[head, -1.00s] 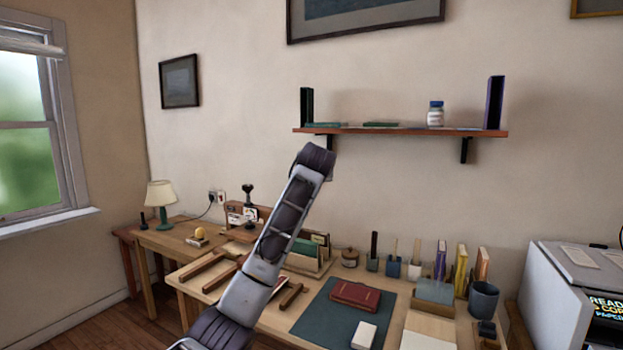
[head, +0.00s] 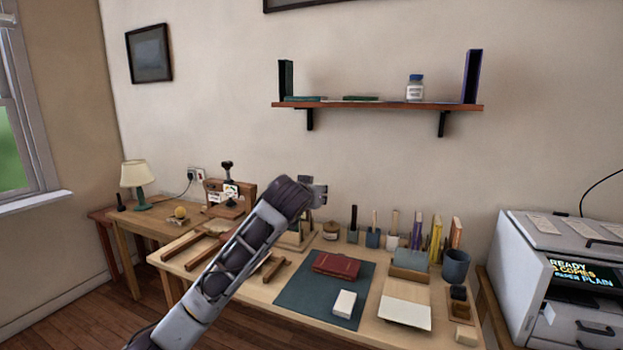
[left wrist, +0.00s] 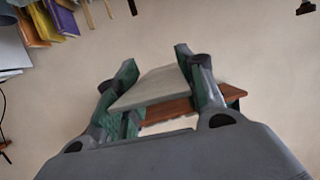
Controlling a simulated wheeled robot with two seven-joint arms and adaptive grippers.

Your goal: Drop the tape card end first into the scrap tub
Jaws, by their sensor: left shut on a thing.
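My left gripper (head: 319,191) is raised in front of the wall, above the back of the desk, in the head view. In the left wrist view its fingers (left wrist: 158,78) are shut on a flat pale grey card, the tape card (left wrist: 152,88), which lies between the pads. The card is hard to make out in the head view. A dark blue-grey round tub, seemingly the scrap tub (head: 456,268), stands on the desk's right part, well right of the gripper. Its inside is not clearly visible. My right gripper is in neither view.
The desk (head: 255,302) holds a red book (head: 336,265) on a dark mat, a white block (head: 344,304), several cups and upright books (head: 436,240) left of the tub. A wall shelf (head: 380,104) hangs above. A copier (head: 545,260) stands at the right.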

